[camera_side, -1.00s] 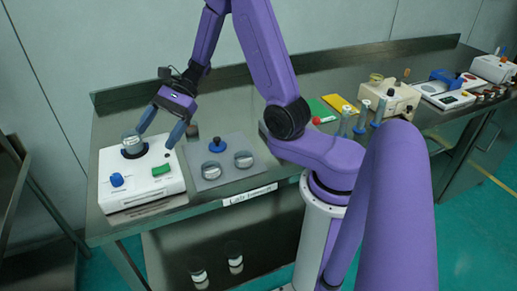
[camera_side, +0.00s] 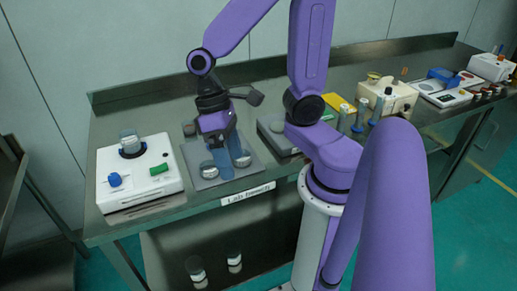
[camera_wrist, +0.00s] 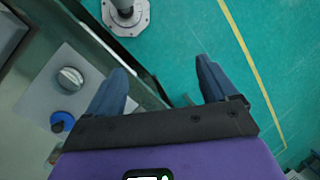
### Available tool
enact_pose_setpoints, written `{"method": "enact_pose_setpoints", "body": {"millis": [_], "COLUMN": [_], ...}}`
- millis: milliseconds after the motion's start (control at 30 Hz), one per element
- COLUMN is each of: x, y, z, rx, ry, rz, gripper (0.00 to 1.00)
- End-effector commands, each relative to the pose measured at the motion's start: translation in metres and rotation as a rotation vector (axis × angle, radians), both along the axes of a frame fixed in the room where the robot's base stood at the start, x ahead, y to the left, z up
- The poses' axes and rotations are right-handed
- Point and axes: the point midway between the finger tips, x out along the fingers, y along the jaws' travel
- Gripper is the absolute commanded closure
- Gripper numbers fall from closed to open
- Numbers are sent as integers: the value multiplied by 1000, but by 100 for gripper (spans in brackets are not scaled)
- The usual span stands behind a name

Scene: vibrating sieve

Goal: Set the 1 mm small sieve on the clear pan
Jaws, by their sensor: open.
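The clear pan (camera_side: 130,143) stands upright in the dark round seat of the white sieve shaker at the left. I cannot read which is 1 mm. In the wrist view, one silver round piece (camera_wrist: 70,78) and a blue-knobbed piece (camera_wrist: 62,122) lie left of my open fingers (camera_wrist: 162,82). Nothing shows held between the fingers.
The white shaker (camera_side: 150,185) has a blue knob and a green switch. A grey-topped device (camera_side: 268,132), tubes and a beige machine (camera_side: 398,98) stand to the right. The bench's front edge is close to the mat.

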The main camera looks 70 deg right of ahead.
Motion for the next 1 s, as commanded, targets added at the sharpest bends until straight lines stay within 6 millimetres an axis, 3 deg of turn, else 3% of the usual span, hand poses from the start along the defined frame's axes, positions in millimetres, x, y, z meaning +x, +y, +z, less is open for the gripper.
{"method": "enact_pose_setpoints", "body": {"millis": [300, 500, 1000], "x": [-39, -52, -56], "y": [-18, -22, -23], "z": [8, 13, 14], "rx": [-20, -14, -11], "ry": [-245, -353, -388], "rz": [521, 738, 808], "gripper": [14, 14, 14]}}
